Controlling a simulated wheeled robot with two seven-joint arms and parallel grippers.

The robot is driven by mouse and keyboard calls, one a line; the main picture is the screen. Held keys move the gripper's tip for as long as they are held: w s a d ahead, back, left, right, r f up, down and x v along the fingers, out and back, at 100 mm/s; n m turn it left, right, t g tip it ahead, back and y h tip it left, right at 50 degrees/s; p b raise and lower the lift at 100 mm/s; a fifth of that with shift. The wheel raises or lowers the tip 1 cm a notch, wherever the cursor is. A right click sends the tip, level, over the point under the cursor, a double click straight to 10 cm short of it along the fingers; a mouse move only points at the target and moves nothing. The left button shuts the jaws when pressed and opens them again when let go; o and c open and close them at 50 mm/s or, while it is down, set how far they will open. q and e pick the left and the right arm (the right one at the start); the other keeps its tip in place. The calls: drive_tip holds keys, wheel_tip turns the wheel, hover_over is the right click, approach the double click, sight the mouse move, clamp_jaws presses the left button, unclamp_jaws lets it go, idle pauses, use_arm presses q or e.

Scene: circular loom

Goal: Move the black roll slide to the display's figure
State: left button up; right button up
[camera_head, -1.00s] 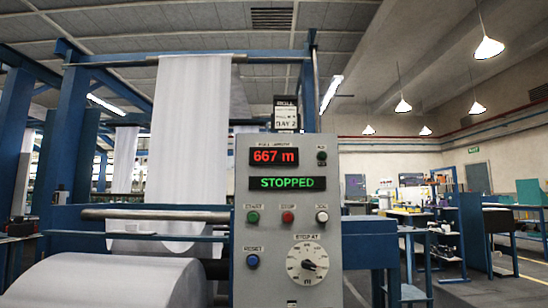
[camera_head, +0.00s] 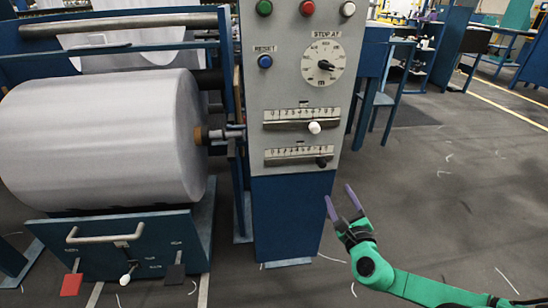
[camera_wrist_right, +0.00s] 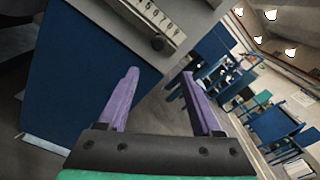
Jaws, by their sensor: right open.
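The black roll slide's black knob (camera_head: 321,162) sits toward the right end of the lower numbered scale (camera_head: 290,154) on the grey control panel. The same black knob shows at the top of the right wrist view (camera_wrist_right: 158,42), near the scale's higher digits; its exact reading is too small to tell. My right gripper (camera_head: 339,197) is open and empty, below and to the right of the knob, apart from the panel. In the right wrist view its purple fingers (camera_wrist_right: 160,75) spread below the knob. The display is out of view now. My left gripper is not in view.
A second slide with a white knob (camera_head: 314,127) sits just above. Higher are the STOP AT dial (camera_head: 323,64) and blue RESET button (camera_head: 265,61). A large white fabric roll (camera_head: 100,140) stands left.

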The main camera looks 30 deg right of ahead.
drive_tip(key=w+n, duration=0.1)
drive_tip(key=b, duration=0.3)
approach(323, 166)
drive_tip(key=x, duration=0.2)
drive_tip(key=shift+y, duration=0.3)
drive_tip(key=b+x, duration=0.2)
drive_tip(key=x, duration=0.5)
drive_tip(key=shift+w+d, duration=0.15)
drive_tip(key=shift+d, duration=0.1)
drive_tip(key=shift+w+d, duration=0.1)
drive_tip(key=shift+w, duration=0.35)
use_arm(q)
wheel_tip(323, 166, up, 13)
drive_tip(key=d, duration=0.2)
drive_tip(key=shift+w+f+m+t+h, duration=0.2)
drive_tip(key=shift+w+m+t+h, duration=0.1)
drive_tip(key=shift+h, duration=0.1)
use_arm(e)
clamp_jaws()
